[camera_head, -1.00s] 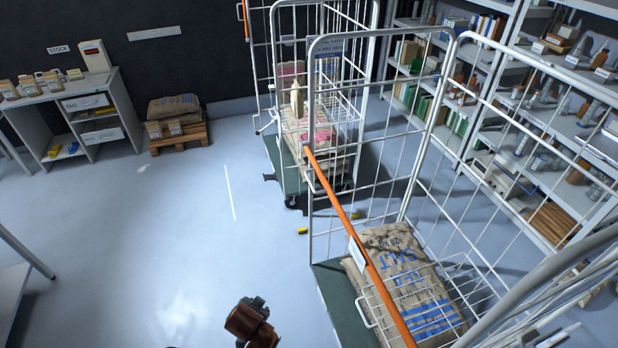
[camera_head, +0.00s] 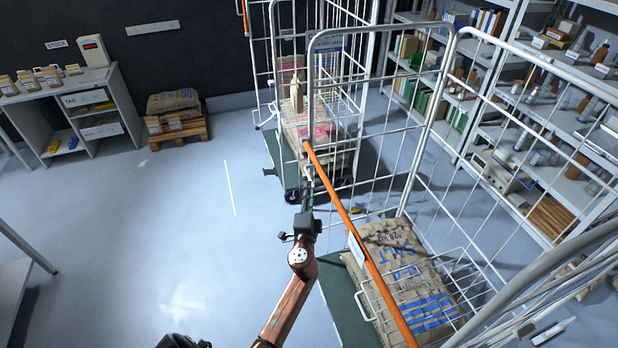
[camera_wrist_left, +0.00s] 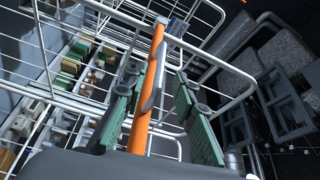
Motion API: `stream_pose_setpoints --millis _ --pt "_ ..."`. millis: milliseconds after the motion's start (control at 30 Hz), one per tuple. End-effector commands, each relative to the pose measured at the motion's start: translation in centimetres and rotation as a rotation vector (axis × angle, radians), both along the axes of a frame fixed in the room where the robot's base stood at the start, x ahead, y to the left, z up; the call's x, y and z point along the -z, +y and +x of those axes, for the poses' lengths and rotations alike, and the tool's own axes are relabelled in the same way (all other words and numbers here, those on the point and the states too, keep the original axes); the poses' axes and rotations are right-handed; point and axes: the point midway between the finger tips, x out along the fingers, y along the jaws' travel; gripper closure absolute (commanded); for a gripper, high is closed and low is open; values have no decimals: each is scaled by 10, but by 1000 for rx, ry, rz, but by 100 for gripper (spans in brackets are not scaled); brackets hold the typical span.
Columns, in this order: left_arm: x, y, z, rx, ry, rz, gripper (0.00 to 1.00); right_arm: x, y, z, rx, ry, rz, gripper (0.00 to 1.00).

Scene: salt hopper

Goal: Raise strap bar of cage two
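The orange strap bar (camera_head: 340,210) slants down across the open front of the near wire roll cage (camera_head: 311,105), from its left post toward the lower right. I cannot read a cage number. A salt sack (camera_head: 400,262) lies inside this cage. My left gripper (camera_head: 308,190) is at the upper part of the bar, on its left side in the head view. In the left wrist view the orange bar (camera_wrist_left: 153,85) runs between the two green-padded fingers of the left gripper (camera_wrist_left: 157,92). The fingers stand apart, with visible gaps to the bar. My right gripper is not in view.
Another wire cage (camera_head: 275,60) with sacks and a bottle stands just behind. Shelving (camera_head: 465,150) fills the right side. A desk (camera_head: 75,110) and a pallet with a sack (camera_head: 185,138) stand at the back left. The floor at the left is clear.

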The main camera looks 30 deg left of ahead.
Motion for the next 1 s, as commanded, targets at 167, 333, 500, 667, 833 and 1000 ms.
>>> stream_pose_setpoints --millis 167,333,500,667,833,1000 --pt "-4 13 23 -2 0 3 74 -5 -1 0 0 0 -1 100" --pt "-6 25 46 -2 -1 2 74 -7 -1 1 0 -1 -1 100" --pt "-6 33 60 -2 -1 0 74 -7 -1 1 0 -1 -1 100" --pt "-6 35 63 -3 -1 -2 74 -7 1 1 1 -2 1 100" --pt "-6 35 63 -3 -1 -2 74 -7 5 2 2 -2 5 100" --pt "-6 34 63 -3 -1 -2 85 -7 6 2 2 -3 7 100"
